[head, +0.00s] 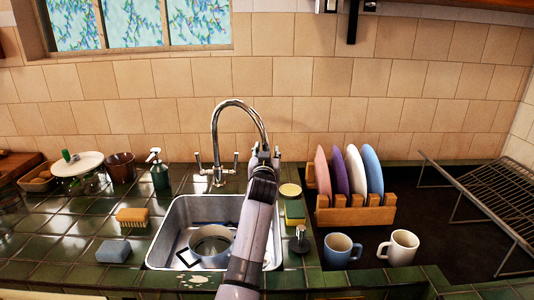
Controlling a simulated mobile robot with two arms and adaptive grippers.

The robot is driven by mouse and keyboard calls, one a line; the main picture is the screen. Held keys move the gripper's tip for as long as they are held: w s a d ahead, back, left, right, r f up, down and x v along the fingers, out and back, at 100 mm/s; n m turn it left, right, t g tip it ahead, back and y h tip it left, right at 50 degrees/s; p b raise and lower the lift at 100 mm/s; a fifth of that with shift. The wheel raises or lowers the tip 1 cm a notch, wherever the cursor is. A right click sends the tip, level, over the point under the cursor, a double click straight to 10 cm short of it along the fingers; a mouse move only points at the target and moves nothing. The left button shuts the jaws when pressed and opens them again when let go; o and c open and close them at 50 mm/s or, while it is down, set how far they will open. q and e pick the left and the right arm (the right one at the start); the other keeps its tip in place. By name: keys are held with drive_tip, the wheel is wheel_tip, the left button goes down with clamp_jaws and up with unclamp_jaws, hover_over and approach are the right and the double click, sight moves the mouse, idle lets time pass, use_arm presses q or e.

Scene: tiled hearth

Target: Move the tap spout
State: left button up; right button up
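My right gripper is not in view.
The sink (180,218) holds a pot (212,243). A wooden rack (355,214) with plates, two mugs (340,250) (401,247) and a wire rack (490,200) stand further right. A soap bottle (159,174) stands left of the tap.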

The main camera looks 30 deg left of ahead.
use_arm(q)
drive_tip(key=shift+s, duration=0.15)
drive_tip(key=v, duration=1.1)
drive_tip(key=shift+s, duration=0.4)
drive_tip(key=shift+d+f, duration=0.15)
drive_tip(key=shift+d, duration=0.05)
